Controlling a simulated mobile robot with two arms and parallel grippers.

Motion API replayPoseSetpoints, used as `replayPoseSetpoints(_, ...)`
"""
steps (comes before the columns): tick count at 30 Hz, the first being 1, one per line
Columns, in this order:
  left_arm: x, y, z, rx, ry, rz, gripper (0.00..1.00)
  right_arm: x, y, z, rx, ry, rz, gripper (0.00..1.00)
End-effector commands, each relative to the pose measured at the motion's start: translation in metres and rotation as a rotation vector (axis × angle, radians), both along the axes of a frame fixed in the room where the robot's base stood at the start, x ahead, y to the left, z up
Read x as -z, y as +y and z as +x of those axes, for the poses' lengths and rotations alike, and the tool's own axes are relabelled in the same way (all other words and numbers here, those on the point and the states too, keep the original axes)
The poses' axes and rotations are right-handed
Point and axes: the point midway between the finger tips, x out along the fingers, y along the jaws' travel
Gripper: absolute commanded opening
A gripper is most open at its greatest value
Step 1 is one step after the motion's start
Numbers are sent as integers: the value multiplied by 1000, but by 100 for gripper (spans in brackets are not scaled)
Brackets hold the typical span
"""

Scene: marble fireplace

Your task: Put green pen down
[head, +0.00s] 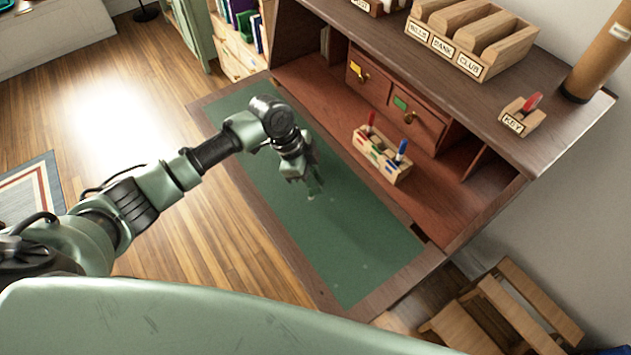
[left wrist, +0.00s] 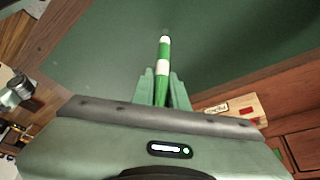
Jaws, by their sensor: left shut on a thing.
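The green pen (left wrist: 164,58), green with white bands, shows in the left wrist view. My left gripper (left wrist: 163,88) is shut on it, and the pen points out past the fingertips. In the head view my left gripper (head: 314,190) is over the green desk mat (head: 345,240), left of the pen holder. I cannot tell whether the pen touches the mat. The holder also shows in the left wrist view (left wrist: 238,107). My right gripper is not in view.
Drawers with a yellow label (head: 357,68) and a green label (head: 401,102) stand behind the holder. The shelf above carries a wooden sorter (head: 470,42) and a small key box (head: 520,120). A wooden chair (head: 510,305) is at the lower right. The mat's near part is clear.

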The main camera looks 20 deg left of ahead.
Motion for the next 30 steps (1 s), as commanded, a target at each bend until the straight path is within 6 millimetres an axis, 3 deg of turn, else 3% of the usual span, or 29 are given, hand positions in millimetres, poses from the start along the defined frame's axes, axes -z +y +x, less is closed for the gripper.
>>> replayPoseSetpoints(3, 11, 0, -1, 0, 1, -1, 0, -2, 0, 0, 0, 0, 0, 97)
replayPoseSetpoints(14, 15, 0, 0, 1, -1, -1, 0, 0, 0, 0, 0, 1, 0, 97)
replayPoseSetpoints(15, 15, 0, 0, 1, -1, -1, 17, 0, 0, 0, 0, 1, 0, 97)
replayPoseSetpoints(17, 15, 0, 0, 1, -1, -1, 33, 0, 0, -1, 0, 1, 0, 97)
replayPoseSetpoints(18, 15, 0, 0, 1, -1, -1, 36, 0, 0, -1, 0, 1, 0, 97)
replayPoseSetpoints(30, 7, 2, 1, 0, -3, -1, 36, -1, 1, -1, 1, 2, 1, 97)
